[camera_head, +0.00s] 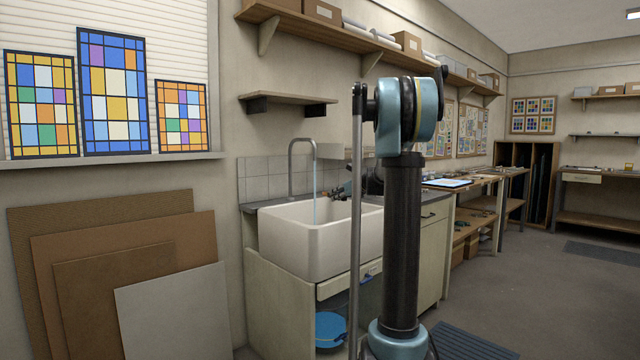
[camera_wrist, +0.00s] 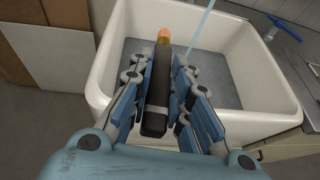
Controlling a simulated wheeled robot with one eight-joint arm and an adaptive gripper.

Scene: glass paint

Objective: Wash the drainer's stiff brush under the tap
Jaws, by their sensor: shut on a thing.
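My gripper (camera_wrist: 157,70) is shut on the brush, seen in the wrist view. The brush has a long black handle (camera_wrist: 155,105) and a short orange-tan end (camera_wrist: 164,36) that points away over the sink. The white sink (camera_wrist: 112,60) lies below it; it also shows in the head view (camera_head: 305,245). The tap (camera_head: 291,165) is a grey gooseneck at the back of the sink. A thin pale blue water stream (camera_head: 314,200) runs from it. In the wrist view the stream (camera_wrist: 201,30) appears just right of the brush's tip, seemingly apart from it. My arm partly hides the gripper in the head view.
Brown boards (camera_head: 110,260) and a grey panel (camera_head: 178,315) lean left of the sink. A low shelf (camera_head: 288,98) hangs above the tap. A blue-handled item (camera_wrist: 285,28) lies by the sink's right side. A blue basin (camera_head: 330,328) stands below.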

